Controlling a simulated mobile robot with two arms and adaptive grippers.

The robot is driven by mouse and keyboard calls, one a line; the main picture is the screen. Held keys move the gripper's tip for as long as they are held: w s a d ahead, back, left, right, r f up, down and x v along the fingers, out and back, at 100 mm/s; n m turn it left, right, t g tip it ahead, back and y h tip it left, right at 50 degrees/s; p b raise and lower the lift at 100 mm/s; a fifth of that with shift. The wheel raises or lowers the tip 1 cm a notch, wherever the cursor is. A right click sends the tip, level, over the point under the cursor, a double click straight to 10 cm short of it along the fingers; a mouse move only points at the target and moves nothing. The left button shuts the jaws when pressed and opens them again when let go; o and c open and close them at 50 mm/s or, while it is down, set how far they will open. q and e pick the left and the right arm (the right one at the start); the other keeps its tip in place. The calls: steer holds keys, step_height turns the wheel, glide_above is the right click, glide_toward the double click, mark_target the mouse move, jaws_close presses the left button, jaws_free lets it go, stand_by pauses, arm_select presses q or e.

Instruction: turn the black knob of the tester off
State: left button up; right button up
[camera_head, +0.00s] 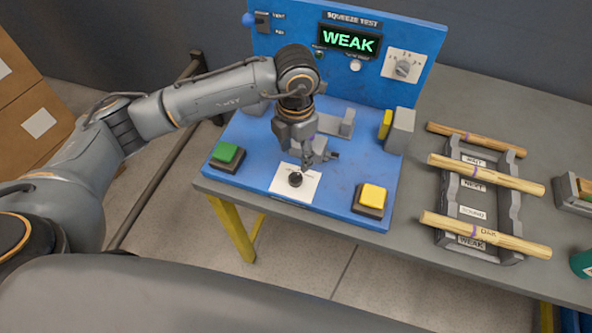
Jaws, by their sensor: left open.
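The blue tester (337,200) stands on the grey table, with an upright back panel whose display (348,41) reads WEAK. The black knob (295,179) sits on a white label plate (311,186) at the front of the tester's base. I cannot make out its setting mark. My left gripper (318,163) is open, pointing down above and just behind the knob, and looks apart from it. My left arm hides part of the tester's middle. My right gripper is not in view.
A green button (225,152) and a yellow button (373,195) flank the knob. A grey dial (402,68) is on the back panel. To the right, a rack (480,211) holds wooden sticks (487,174). Cardboard boxes (33,105) stand at the far left.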

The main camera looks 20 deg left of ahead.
mark_target(296, 175)
arm_select(q)
step_height(296, 175, down, 9)
steer(key=shift+f+p, duration=0.1)
steer(key=shift+p, duration=0.8)
steer(key=c, duration=1.2)
